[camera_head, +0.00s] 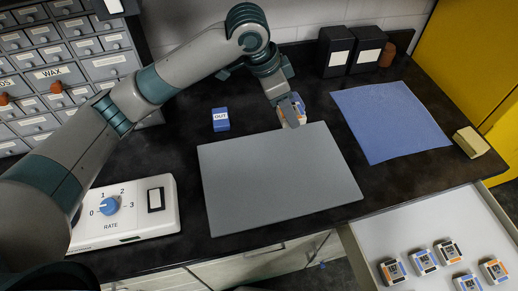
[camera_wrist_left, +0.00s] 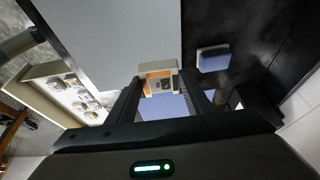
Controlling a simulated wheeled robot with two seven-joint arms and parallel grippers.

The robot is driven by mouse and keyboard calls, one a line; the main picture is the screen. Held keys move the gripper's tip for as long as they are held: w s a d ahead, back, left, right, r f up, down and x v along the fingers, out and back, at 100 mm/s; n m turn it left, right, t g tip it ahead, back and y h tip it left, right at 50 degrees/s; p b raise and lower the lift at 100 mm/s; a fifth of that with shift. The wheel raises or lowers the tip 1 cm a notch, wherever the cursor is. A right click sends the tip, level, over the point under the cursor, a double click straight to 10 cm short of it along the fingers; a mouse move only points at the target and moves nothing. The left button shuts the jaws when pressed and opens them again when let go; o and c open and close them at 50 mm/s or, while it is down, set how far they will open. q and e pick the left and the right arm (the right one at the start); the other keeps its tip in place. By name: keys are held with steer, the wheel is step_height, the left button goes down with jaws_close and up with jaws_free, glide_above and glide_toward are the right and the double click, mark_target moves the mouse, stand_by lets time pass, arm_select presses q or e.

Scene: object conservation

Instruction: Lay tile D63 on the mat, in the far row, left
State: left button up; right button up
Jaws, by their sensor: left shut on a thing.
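The tile shows orange, white and dark parts between the fingers in the left wrist view (camera_wrist_left: 158,80). Its label is too small to read, and the fingers partly hide it. The grey mat (camera_head: 280,180) lies bare on the dark counter; it also shows in the left wrist view (camera_wrist_left: 110,35). Whether the tile touches the mat cannot be told. My right gripper is not in view.
A blue block marked OUT (camera_head: 221,119) stands behind the mat's far left. A blue cloth (camera_head: 390,122) lies at right. An open drawer (camera_head: 425,225) at front right holds several tiles. A white RATE box (camera_head: 125,215) stands left of the mat.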

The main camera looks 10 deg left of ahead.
arm_select(q)
steer(key=s+a+f+p, duration=0.1)
steer(key=a+f, duration=0.1)
steer(key=a, duration=0.1)
steer(key=s+a+f+p, duration=0.1)
steer(key=a+f, duration=0.1)
steer(key=a, duration=0.2)
steer(key=a+f+p, duration=0.1)
steer(key=a+f, duration=0.1)
steer(key=a, duration=0.1)
steer(key=shift+s+a+f, duration=0.15)
steer(key=shift+s+a, duration=0.1)
steer(key=shift+s, duration=0.15)
steer(key=shift+f, duration=0.1)
steer(key=shift+f+p, duration=0.8)
steer(key=shift+f, duration=1.15)
steer(key=o, duration=1.1)
steer(key=shift+f, duration=0.1)
steer(key=shift+o, duration=0.2)
